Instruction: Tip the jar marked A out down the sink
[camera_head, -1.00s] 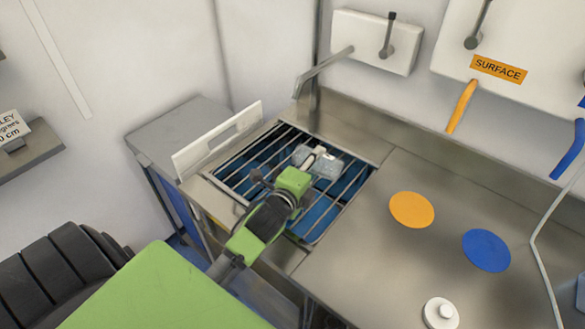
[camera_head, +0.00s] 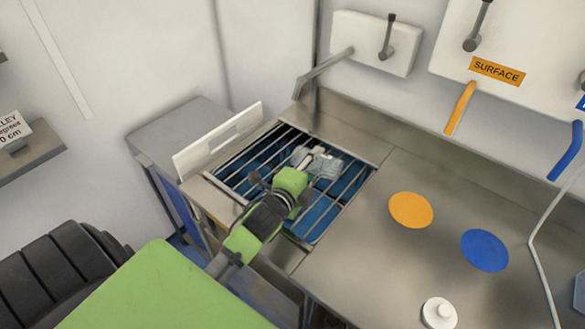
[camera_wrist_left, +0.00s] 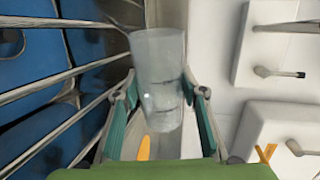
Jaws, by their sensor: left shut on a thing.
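My left gripper (camera_head: 302,168) is shut on a clear jar (camera_head: 326,167) over the barred sink (camera_head: 230,177). The jar is tipped over, close above the bars. In the left wrist view the jar (camera_wrist_left: 158,62) sits between the two green-sided fingers of the left gripper (camera_wrist_left: 162,95). It looks see-through, with faint lines on its wall. No letter A can be read on it, and I cannot tell whether anything is left inside. My right gripper is not in view.
A steel tap (camera_head: 322,74) reaches out behind the sink. The counter to the right bears an orange disc (camera_head: 411,210), a blue disc (camera_head: 486,250) and a white lid-like piece (camera_head: 440,314). A pale upright panel (camera_head: 218,140) borders the sink's left side.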

